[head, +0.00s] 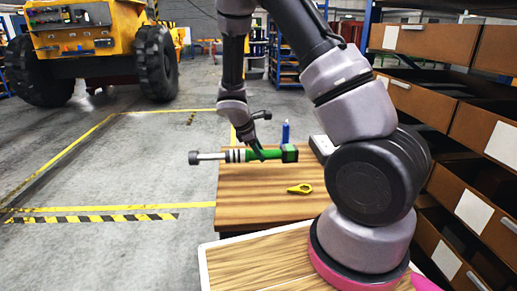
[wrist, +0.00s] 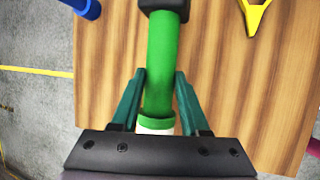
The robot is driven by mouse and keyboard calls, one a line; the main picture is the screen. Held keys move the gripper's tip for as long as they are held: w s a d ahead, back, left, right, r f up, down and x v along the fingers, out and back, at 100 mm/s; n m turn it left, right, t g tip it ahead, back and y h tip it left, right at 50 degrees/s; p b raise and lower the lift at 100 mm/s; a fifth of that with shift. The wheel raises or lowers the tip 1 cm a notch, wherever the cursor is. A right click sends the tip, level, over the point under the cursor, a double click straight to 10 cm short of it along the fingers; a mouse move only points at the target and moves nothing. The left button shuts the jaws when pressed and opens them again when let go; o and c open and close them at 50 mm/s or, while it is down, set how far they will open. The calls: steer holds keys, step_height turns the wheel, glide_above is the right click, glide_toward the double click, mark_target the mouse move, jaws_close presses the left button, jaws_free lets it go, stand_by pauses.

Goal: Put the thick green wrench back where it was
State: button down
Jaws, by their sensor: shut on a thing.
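The thick green wrench (head: 270,155) is a long tool with a green body, black and white bands, a pale shaft with a dark knob at the left end, and a dark-and-green block at the right end. My gripper (head: 258,152) is shut around its green body and holds it roughly level above the wooden table (head: 240,190). In the wrist view the green body (wrist: 162,60) runs between the two teal fingers of the gripper (wrist: 160,78). A black part shows at its top and a white band near the gripper base; its other end is hidden.
A yellow open-ended tool (head: 300,189) lies on the table. A blue cylinder (head: 286,133) stands at the table's back, beside a pale grey box (head: 322,146). Brown bins (head: 430,100) on a rack line the right. The table's left part is bare; open floor lies left.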

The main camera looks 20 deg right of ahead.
steer(key=shift+f, duration=2.6)
steer(key=shift+f, duration=0.1)
steer(key=shift+c, duration=2)
jaws_free()
